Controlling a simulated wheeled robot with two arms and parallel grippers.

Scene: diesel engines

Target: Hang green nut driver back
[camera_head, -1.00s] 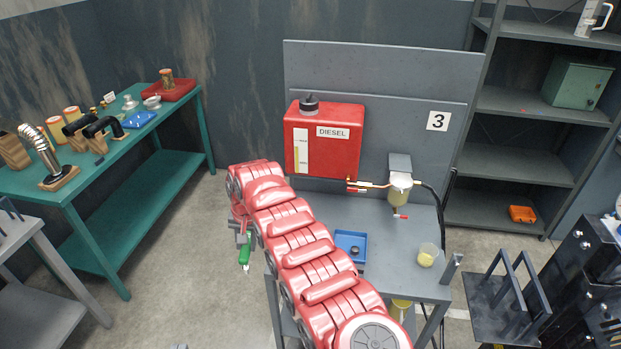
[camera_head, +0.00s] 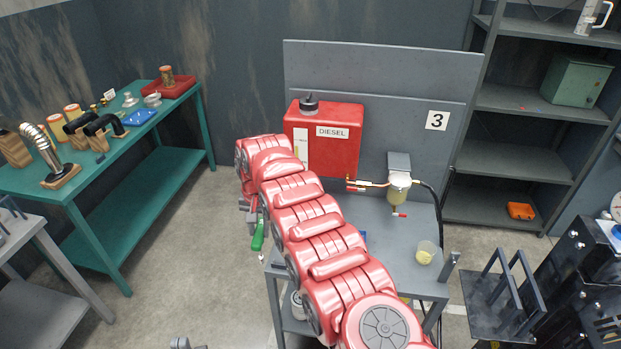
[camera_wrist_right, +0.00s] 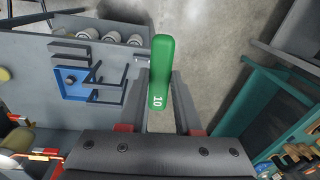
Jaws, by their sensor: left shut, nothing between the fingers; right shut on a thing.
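The green nut driver (camera_head: 258,234) is in my right gripper (camera_head: 252,220), off the left edge of the grey workbench. The right wrist view shows its green handle (camera_wrist_right: 161,60), marked 10, between the two fingers of that gripper (camera_wrist_right: 160,82). Its shaft is hidden there. In the head view the handle hangs tilted below the jaws. Grey brackets (camera_wrist_right: 104,84) stand out near the bench edge, left of the handle in the wrist view; whether they are its hanger I cannot tell. My left gripper (camera_head: 184,343) shows only partly at the bottom edge, shut and empty.
The grey workbench (camera_head: 405,270) carries a red diesel tank (camera_head: 340,150), a filter and a cup (camera_head: 425,252). A blue tray (camera_wrist_right: 72,82) is mostly hidden by my right arm. White canisters (camera_wrist_right: 110,37) sit below. A green table (camera_head: 130,215) stands left, with open floor between.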

